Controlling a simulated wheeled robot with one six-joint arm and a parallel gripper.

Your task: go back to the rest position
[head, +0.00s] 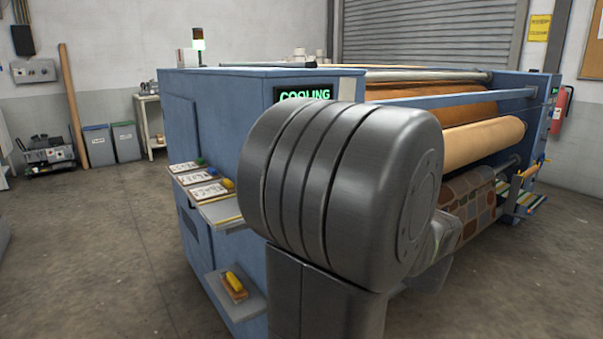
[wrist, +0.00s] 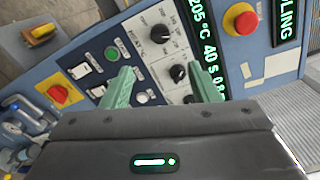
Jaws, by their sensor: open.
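My gripper (wrist: 163,84) shows in the wrist view with two green fingers spread apart and nothing between them. Behind the fingers is the press's control panel (wrist: 112,32), tilted in the picture. It carries black knobs (wrist: 160,33), a green button (wrist: 112,53) and a red mushroom button (wrist: 245,22). I cannot tell whether the fingertips touch the panel. In the head view, my dark arm hides the gripper and part of the blue calender press (head: 218,115). The press's display (head: 304,95) reads COOLING.
A side shelf (head: 222,212) holds cards and small coloured items. A lower shelf (head: 245,309) holds a yellow-handled tool. A tan roll (head: 485,135) and patterned fabric (head: 470,205) are at right. Bins (head: 98,145) stand at the back left. The left floor (head: 90,245) is clear.

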